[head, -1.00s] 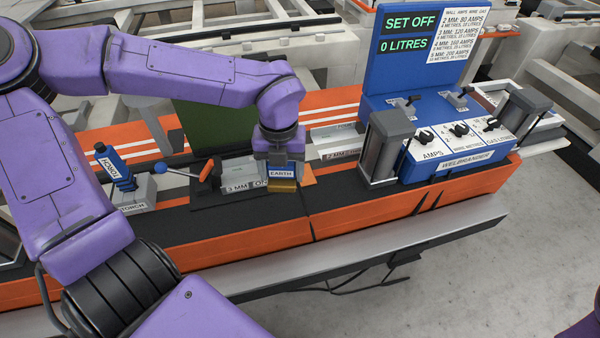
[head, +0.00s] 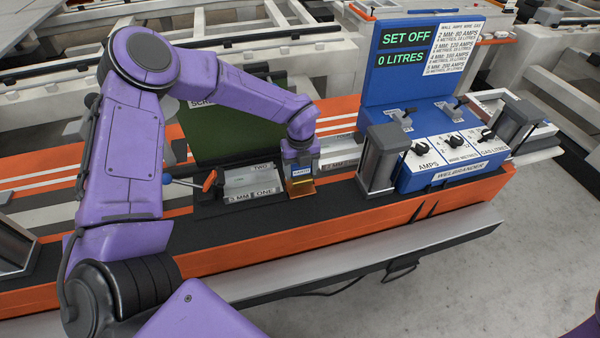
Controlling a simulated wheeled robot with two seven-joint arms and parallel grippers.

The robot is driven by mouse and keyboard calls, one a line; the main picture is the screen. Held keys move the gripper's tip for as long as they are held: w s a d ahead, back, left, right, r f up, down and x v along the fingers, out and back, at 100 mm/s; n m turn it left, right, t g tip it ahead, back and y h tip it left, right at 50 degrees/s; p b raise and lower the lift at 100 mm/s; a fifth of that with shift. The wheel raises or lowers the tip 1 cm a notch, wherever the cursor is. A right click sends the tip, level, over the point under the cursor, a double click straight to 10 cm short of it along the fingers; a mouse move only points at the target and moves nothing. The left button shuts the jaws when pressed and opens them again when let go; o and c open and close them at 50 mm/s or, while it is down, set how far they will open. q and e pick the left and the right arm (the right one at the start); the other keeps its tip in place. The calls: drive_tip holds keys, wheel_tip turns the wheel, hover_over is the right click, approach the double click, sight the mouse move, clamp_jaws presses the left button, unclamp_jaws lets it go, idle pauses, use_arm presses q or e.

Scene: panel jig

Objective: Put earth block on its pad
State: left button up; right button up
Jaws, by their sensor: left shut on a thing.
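My left gripper (head: 300,160) points down at the middle of the bench, shut on the earth block (head: 301,172). The block has a blue label and a brass-coloured foot (head: 302,189). It is upright, just right of the panel pieces marked "3 MM", "ONE" and "TWO" (head: 250,182). An orange-brown patch (head: 328,181), possibly the pad, shows just right of the block; the rest of it is hidden. I cannot tell whether the foot touches the surface below. My right gripper is not in view.
The blue welder (head: 445,155) stands to the right, its screen reading "SET OFF, 0 LITRES". A grey post (head: 378,158) stands left of it. A green board (head: 235,128) stands behind. The black front strip is mostly clear.

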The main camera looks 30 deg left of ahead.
use_arm(q)
wheel_tip(320, 180, down, 2)
drive_tip(key=shift+f, duration=0.25)
drive_tip(key=shift+s+f, duration=0.1)
drive_tip(key=shift+f, duration=0.05)
drive_tip(key=o, duration=1.4)
drive_tip(key=shift+r, duration=0.2)
wheel_tip(320, 180, up, 8)
drive_tip(key=shift+f+b, duration=0.2)
drive_tip(key=shift+b, duration=0.55)
